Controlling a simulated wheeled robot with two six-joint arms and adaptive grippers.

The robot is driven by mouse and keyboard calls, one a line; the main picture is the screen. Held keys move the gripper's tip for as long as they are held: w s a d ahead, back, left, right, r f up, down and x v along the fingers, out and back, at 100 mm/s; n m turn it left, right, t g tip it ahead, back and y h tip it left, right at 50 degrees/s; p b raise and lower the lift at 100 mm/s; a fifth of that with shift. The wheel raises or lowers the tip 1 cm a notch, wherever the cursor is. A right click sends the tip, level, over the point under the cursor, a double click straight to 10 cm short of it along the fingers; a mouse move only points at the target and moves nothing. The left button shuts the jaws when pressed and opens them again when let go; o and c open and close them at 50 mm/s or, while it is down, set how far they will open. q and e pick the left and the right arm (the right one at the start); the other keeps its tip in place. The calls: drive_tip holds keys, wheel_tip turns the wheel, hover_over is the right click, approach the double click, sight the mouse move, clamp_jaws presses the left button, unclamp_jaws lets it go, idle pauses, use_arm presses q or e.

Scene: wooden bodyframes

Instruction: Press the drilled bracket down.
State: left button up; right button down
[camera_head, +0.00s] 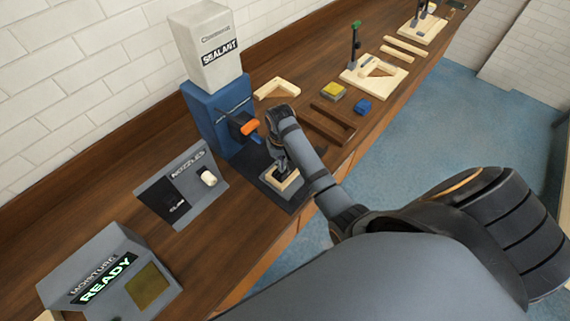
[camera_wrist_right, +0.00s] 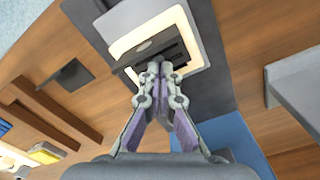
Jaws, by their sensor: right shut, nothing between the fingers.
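The drilled bracket appears to be the dark piece (camera_wrist_right: 170,46) with a hole in it, on a pale wooden block (camera_wrist_right: 126,44) in the right wrist view. It reaches over the block's left edge; whether it is fully seated I cannot tell. In the head view the pale block (camera_head: 290,186) lies on a dark mat at the foot of the blue sealant stand, and my gripper hides much of it. My right gripper (camera_head: 283,169) points down at it, shut and empty. Its closed tips (camera_wrist_right: 157,68) are over or touching the bracket's near edge. My left gripper is not in view.
The blue sealant stand (camera_head: 204,112) with its orange-tipped nozzle (camera_head: 250,127) is close beside my right gripper. A nozzle panel (camera_head: 183,190) and a moisture meter reading READY (camera_head: 107,276) stand left. Dark wooden bars (camera_head: 330,121), a yellow block (camera_head: 333,91) and a blue block (camera_head: 362,106) lie right.

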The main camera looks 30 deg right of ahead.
drive_tip(key=shift+f+b, duration=0.35)
drive_tip(key=shift+f, duration=0.6)
idle(0.6)
drive_tip(key=shift+s+f, duration=0.1)
idle(0.4)
wheel_tip(320, 180, up, 2)
drive_tip(key=shift+r+p, duration=0.15)
drive_tip(key=shift+p, duration=0.65)
drive_tip(key=shift+r, duration=2.4)
